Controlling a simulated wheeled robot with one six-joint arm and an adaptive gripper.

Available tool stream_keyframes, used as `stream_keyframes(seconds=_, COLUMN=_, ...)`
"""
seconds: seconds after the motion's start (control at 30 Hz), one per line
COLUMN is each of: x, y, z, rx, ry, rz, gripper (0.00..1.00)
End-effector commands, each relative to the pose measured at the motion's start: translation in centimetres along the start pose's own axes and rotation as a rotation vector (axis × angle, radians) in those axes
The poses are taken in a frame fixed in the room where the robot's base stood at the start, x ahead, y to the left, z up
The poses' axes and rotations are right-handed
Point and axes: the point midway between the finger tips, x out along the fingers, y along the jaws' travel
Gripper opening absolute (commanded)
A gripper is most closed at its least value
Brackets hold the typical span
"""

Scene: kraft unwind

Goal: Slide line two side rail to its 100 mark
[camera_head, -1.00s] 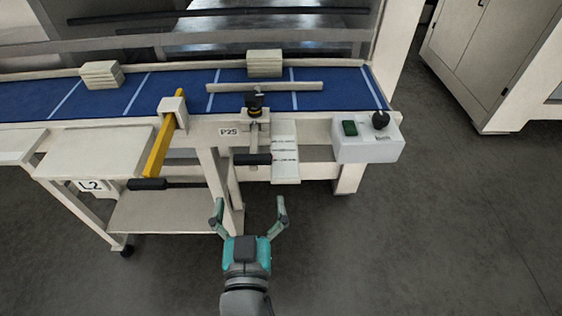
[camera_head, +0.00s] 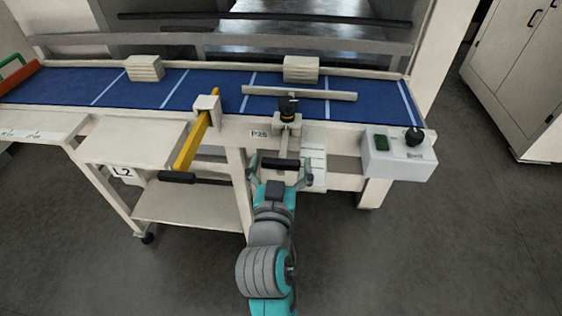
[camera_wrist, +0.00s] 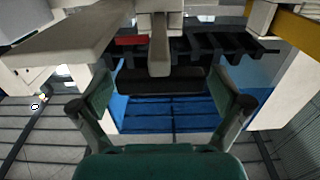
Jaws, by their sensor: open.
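A cream side rail (camera_head: 325,95) lies along the blue conveyor belt (camera_head: 225,90). A stem with a black knob (camera_head: 288,104) runs from it to a black handle (camera_head: 281,164) at the front, also in the wrist view (camera_wrist: 158,82). A pale scale plate (camera_head: 314,158) hangs right of the stem; its marks are too small to read. My gripper (camera_head: 281,174) is open at the handle, one finger at each side. In the wrist view my gripper (camera_wrist: 162,92) has the handle between and just beyond its fingers, with no clear contact.
A yellow bar (camera_head: 198,140) with a black handle stands left, by a cart marked L2 (camera_head: 122,172). A control box (camera_head: 398,155) with a green button stands right. Paper stacks (camera_head: 145,68) (camera_head: 301,69) sit on the belt. Open floor lies to the right.

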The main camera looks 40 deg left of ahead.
Motion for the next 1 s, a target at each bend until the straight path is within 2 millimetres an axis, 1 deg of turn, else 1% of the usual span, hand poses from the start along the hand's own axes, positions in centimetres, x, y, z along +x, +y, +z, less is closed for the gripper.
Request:
stream_keyframes(seconds=0.2, x=0.0, y=0.0, z=0.0, rx=0.0, ry=0.0, rz=0.0, gripper=1.0)
stream_keyframes(seconds=0.23, x=0.0, y=0.0, z=0.0, rx=0.0, ry=0.0, rz=0.0, gripper=0.95)
stream_keyframes(seconds=0.27, x=0.0, y=0.0, z=0.0, rx=0.0, ry=0.0, rz=0.0, gripper=0.88)
stream_keyframes(seconds=0.3, x=0.0, y=0.0, z=0.0, rx=0.0, ry=0.0, rz=0.0, gripper=0.78)
stream_keyframes(seconds=0.37, x=0.0, y=0.0, z=0.0, rx=0.0, ry=0.0, rz=0.0, gripper=0.62)
stream_keyframes(seconds=0.4, x=0.0, y=0.0, z=0.0, rx=0.0, ry=0.0, rz=0.0, gripper=0.53)
stream_keyframes(seconds=0.47, x=0.0, y=0.0, z=0.0, rx=0.0, ry=0.0, rz=0.0, gripper=0.38)
stream_keyframes(seconds=0.5, x=0.0, y=0.0, z=0.0, rx=0.0, ry=0.0, rz=0.0, gripper=0.28)
stream_keyframes(seconds=0.53, x=0.0, y=0.0, z=0.0, rx=0.0, ry=0.0, rz=0.0, gripper=0.2)
stream_keyframes(seconds=0.67, x=0.4, y=0.0, z=0.0, rx=0.0, ry=0.0, rz=0.0, gripper=0.2)
stream_keyframes(seconds=0.9, x=3.0, y=0.0, z=0.1, rx=0.0, ry=-0.001, rz=0.0, gripper=0.2)
stream_keyframes(seconds=1.0, x=3.0, y=0.0, z=0.1, rx=0.0, ry=-0.002, rz=0.0, gripper=0.2)
